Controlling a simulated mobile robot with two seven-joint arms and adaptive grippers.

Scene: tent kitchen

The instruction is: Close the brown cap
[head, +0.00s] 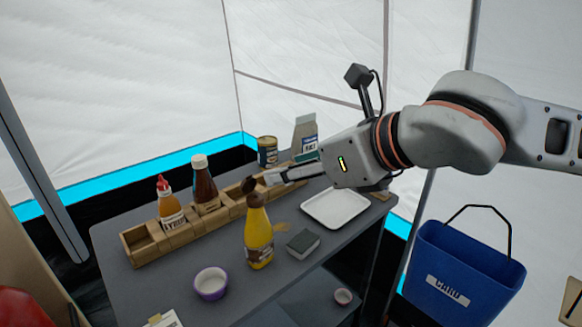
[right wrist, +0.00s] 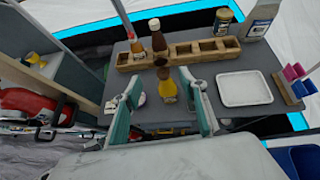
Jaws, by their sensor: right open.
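A yellow bottle (head: 259,238) with a brown top stands upright on the grey table. Its brown cap (head: 250,185) is flipped up, tilted to the left above the bottle's neck. The bottle (right wrist: 167,92) and the brown cap (right wrist: 162,73) also show between my fingers in the right wrist view. My right gripper (head: 270,177) reaches in from the right at cap height, with its fingertips just right of the cap. The right wrist view shows the gripper (right wrist: 162,76) open and empty. I cannot tell whether a finger touches the cap. My left gripper is not in view.
Behind the bottle is a wooden compartment rack (head: 150,243) with a syrup bottle (head: 171,208) and a dark sauce bottle (head: 205,187). A purple-rimmed bowl (head: 211,283), a dark box (head: 303,244) and a white tray (head: 336,208) are nearby. A blue bin (head: 465,265) stands right of the table.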

